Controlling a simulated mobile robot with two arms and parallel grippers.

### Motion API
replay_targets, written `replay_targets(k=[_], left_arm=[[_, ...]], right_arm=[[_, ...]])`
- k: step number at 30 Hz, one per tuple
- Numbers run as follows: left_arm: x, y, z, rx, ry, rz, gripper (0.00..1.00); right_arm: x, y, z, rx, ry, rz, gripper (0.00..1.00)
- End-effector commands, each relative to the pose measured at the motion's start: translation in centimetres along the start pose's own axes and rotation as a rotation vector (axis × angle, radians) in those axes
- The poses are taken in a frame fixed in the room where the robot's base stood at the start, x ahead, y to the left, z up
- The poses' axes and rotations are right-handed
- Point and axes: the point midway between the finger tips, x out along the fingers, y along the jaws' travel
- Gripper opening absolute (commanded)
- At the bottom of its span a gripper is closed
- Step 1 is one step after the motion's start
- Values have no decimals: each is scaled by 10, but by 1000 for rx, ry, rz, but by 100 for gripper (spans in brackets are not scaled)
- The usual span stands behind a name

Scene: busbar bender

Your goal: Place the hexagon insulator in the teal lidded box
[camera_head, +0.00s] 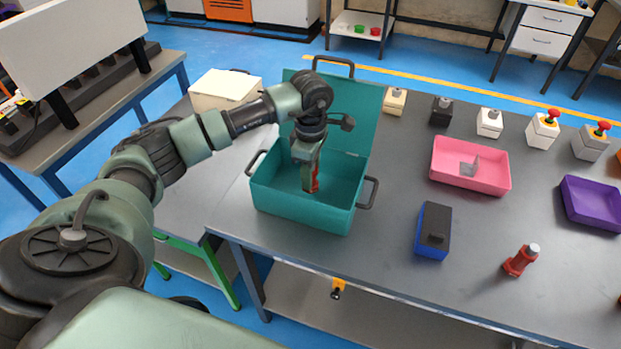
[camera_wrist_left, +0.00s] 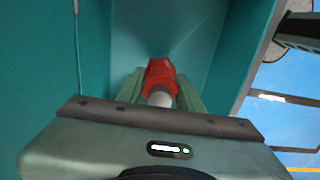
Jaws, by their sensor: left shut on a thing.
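The teal lidded box (camera_head: 331,213) stands on the grey table with its lid raised at the back. My left gripper (camera_head: 309,178) reaches down into the open box and is shut on the red hexagon insulator (camera_head: 312,184). In the left wrist view the insulator (camera_wrist_left: 160,76) sits between the two fingers (camera_wrist_left: 160,92), its pale end toward the camera. The teal walls surround it. I cannot tell whether it touches the box floor. My right gripper is not in view.
A blue and black block (camera_head: 433,231), a pink tray (camera_head: 470,183) and a purple tray (camera_head: 592,203) lie right of the box. Several switches line the back. A white box (camera_head: 225,88) is behind left.

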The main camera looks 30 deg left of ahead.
Motion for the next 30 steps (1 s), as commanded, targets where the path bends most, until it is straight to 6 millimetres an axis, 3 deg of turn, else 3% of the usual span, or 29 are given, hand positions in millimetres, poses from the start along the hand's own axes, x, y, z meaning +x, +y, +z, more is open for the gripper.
replay_targets(k=[6,16,17,19,30], left_arm=[[28,-1,0,1,0,-2,0],[33,0,0,1,0,0,0],[33,0,0,1,0,0,39],[32,0,0,1,0,-1,58],[28,0,0,1,0,-1,58]], right_arm=[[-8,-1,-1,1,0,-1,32],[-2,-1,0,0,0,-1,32],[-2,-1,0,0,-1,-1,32],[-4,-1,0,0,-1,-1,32],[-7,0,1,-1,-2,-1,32]])
